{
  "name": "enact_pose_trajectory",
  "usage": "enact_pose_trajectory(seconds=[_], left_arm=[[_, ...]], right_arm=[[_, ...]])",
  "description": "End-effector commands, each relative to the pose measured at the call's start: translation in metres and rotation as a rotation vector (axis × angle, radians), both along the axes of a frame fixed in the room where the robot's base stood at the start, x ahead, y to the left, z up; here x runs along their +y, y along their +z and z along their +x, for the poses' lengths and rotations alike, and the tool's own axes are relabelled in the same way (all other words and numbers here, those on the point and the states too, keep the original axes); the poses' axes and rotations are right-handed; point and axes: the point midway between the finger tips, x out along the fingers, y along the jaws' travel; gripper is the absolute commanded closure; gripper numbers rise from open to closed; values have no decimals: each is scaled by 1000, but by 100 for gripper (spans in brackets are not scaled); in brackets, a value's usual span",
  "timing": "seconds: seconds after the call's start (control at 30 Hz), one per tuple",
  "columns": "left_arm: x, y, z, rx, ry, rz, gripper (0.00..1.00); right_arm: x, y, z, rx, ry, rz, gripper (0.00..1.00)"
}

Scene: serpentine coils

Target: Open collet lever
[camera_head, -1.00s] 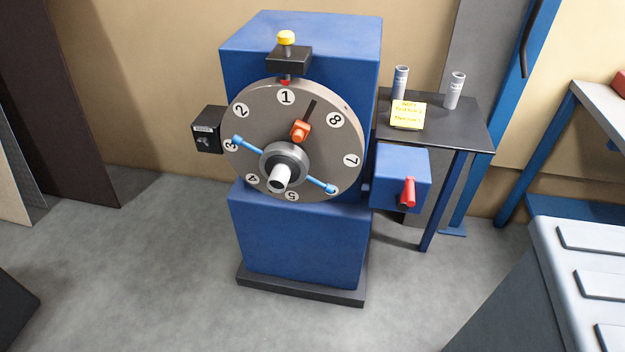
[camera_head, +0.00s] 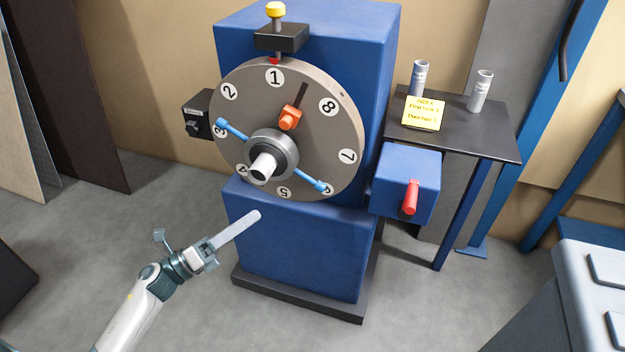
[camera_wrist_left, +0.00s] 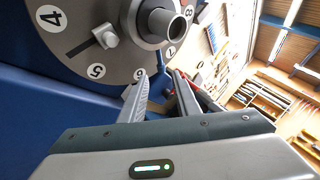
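The machine's round grey dial (camera_head: 330,120) carries a central hub (camera_head: 285,152) with a pale tube nose. A blue bar with knobbed ends (camera_head: 232,130) crosses behind the hub from upper left to lower right. A red lever (camera_head: 410,198) hangs on the blue side box (camera_head: 412,170). I cannot tell which is the collet lever. My left gripper (camera_head: 257,215) is below the hub, apart from the dial in the picture. In the left wrist view its fingers (camera_wrist_left: 160,76) stand apart with nothing held, below the hub (camera_wrist_left: 158,22). My right gripper is out of view.
An orange clamp (camera_head: 289,118) sits on the dial, and a yellow-topped pin (camera_head: 275,10) above it. A black box (camera_head: 197,115) juts out left. A dark side table (camera_head: 465,135) holds two grey cylinders and a yellow note (camera_head: 424,113). Floor in front is clear.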

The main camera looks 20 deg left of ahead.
Motion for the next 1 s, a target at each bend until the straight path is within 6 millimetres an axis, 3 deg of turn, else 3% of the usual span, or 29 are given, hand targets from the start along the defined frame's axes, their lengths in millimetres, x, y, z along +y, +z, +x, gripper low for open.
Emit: enact_pose_trajectory(seconds=[0.47,1.0], left_arm=[[-10,5,13,3,1,-6,71],[-66,30,80,3,1,-7,71]], right_arm=[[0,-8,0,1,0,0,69],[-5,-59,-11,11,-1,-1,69]])
